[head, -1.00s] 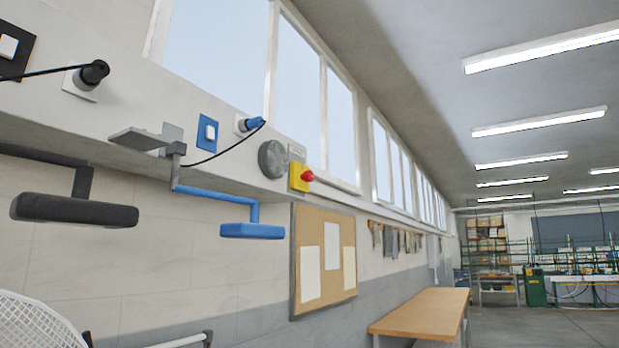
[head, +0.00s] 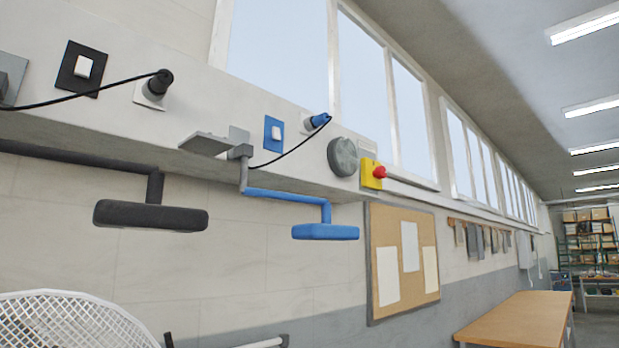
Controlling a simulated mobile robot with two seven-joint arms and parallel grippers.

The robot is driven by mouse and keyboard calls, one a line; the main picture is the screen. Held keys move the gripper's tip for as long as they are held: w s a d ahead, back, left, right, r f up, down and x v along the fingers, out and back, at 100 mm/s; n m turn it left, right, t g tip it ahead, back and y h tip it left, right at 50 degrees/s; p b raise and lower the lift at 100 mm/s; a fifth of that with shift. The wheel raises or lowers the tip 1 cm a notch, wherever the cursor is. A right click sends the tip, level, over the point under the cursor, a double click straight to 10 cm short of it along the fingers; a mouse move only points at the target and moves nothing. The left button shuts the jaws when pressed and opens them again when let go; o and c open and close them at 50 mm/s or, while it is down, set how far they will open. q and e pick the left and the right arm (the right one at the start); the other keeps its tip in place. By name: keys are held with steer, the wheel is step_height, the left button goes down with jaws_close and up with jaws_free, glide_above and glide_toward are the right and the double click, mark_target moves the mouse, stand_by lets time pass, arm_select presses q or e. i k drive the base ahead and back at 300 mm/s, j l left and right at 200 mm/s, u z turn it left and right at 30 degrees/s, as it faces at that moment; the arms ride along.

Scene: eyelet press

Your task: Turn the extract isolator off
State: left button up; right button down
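A yellow box with a red knob (head: 373,173) is mounted on the pale wall ledge, right of centre. A round grey dial or cover (head: 343,157) sits just left of it. A small pale label plate, partly hidden, shows behind them, its text too small to read. I cannot tell from the lettering which of these is the extract isolator, nor its on or off position. Neither of my grippers is in view.
A blue-framed switch (head: 273,133), a blue plug (head: 317,122), a black-framed switch (head: 83,70) and a black plug (head: 157,84) line the ledge. Black (head: 150,216) and blue (head: 325,232) padded bars hang below. A white mesh guard (head: 70,320) stands lower left; a wooden bench (head: 520,320) lower right.

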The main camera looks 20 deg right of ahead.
mark_target(380, 172)
steer(key=i+l+u, duration=0.2)
steer(key=l+u, duration=0.15)
steer(key=l, duration=0.3)
steer(key=i+l+u, duration=0.1)
steer(key=l+u, duration=0.3)
steer(key=l, duration=0.25)
steer(key=l+u, duration=0.35)
steer(key=l, duration=1.05)
steer(key=k+l+u, duration=0.15)
steer(key=l, duration=1.25)
steer(key=u, duration=0.05)
